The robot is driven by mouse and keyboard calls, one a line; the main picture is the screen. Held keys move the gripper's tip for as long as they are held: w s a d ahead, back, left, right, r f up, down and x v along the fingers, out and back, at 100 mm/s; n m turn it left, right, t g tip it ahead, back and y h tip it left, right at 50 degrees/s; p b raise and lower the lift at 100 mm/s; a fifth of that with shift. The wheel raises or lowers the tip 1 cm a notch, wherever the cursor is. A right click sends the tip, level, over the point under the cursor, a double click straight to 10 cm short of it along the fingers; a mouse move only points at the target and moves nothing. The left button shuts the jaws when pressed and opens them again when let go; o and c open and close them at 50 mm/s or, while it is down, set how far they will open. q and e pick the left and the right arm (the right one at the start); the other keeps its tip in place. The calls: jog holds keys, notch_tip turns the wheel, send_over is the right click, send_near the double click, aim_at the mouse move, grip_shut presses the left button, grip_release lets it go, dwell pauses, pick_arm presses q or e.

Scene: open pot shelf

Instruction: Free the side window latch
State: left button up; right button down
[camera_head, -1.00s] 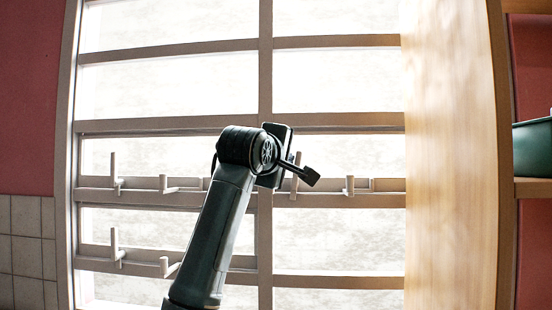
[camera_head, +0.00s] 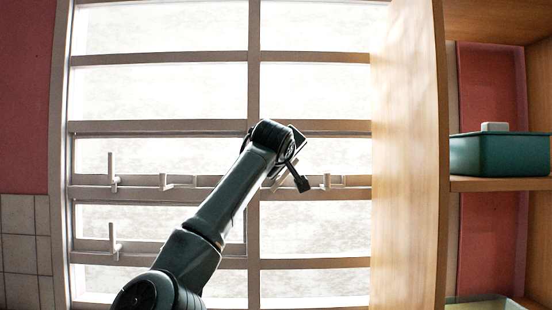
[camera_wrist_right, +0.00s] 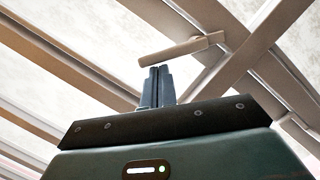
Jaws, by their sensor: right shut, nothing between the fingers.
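The window (camera_head: 160,90) has a pale frame and several small latch handles. In the head view, one handle (camera_head: 112,170) stands upright at left, another (camera_head: 165,182) lies sideways, one (camera_head: 326,181) is at right, and one (camera_head: 114,240) stands upright on the lower rail. Which is the side latch I cannot tell. My right gripper (camera_head: 302,184) is shut and empty, in front of the middle rail. In the right wrist view, its closed fingertips (camera_wrist_right: 160,70) are just below a slanting handle (camera_wrist_right: 180,50); contact is unclear. My arm hides part of the lower rail. My left gripper is not in view.
A wooden shelf side panel (camera_head: 410,150) stands right of the window. Beyond it, a green pot (camera_head: 500,154) sits on a shelf (camera_head: 505,184), with a pale block (camera_head: 494,126) showing above its rim. A pale container (camera_head: 482,302) is at the lower right.

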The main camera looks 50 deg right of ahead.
pick_arm(q)
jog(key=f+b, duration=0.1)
jog(key=b, duration=0.1)
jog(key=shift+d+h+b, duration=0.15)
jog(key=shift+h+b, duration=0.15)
pick_arm(e)
jog(key=s+f+m, duration=0.1)
jog(key=m, duration=0.1)
jog(key=s+d+f+m+t+y, duration=0.1)
jog(key=m, duration=0.1)
jog(key=s+d+f+m+y, duration=0.1)
jog(key=m, duration=0.1)
jog(key=shift+d+f+m+t, duration=0.1)
jog(key=shift+d+m+t, duration=0.15)
jog(key=shift+m+t, duration=0.15)
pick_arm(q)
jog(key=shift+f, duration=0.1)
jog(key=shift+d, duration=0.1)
